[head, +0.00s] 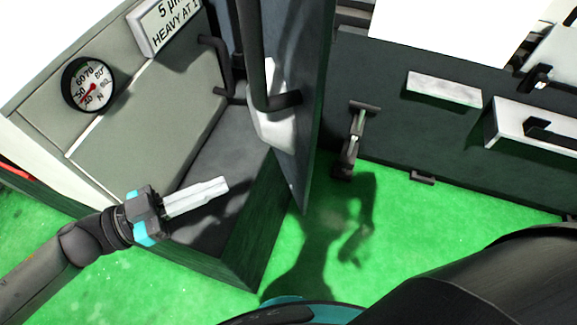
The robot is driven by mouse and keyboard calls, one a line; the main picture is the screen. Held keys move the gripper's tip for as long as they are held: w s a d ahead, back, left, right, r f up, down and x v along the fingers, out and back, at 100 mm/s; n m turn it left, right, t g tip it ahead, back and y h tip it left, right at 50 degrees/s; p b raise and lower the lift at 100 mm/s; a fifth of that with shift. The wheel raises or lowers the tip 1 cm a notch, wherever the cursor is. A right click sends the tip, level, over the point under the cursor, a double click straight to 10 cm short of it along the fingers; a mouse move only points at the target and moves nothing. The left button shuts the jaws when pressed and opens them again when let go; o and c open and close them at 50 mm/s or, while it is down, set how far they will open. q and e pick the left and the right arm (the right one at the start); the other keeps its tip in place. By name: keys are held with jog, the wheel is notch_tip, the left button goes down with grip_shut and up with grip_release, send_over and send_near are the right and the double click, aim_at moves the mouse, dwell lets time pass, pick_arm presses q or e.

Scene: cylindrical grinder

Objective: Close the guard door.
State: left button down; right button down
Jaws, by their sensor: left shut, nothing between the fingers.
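The guard door (311,120) is a dark panel seen at a steep angle in the upper middle of the head view. It stands out from the machine front, swung open, with its lower corner over the green floor. A thick black bar handle (254,60) is on its left face, beside a pale patch. My left gripper (226,184) is shut and empty, in front of the machine's left part. It is left of and below the door handle, apart from the door. My right gripper is not in view.
A second black handle (217,65) is on the grey panel left of the door. A dial gauge (88,84) and a sign (165,22) are at upper left. A grey lever-like fitting (355,138) juts from the dark machine front at right. Green floor (430,225) lies open below it.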

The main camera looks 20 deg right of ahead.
aim_at(307, 165)
pick_arm(q)
jog(key=shift+m+g, duration=0.3)
jog(key=shift+g, duration=0.4)
jog(key=d+p, duration=0.2)
jog(key=d, duration=1.1)
jog(key=shift+w+d+f, duration=0.1)
jog(key=shift+d, duration=0.1)
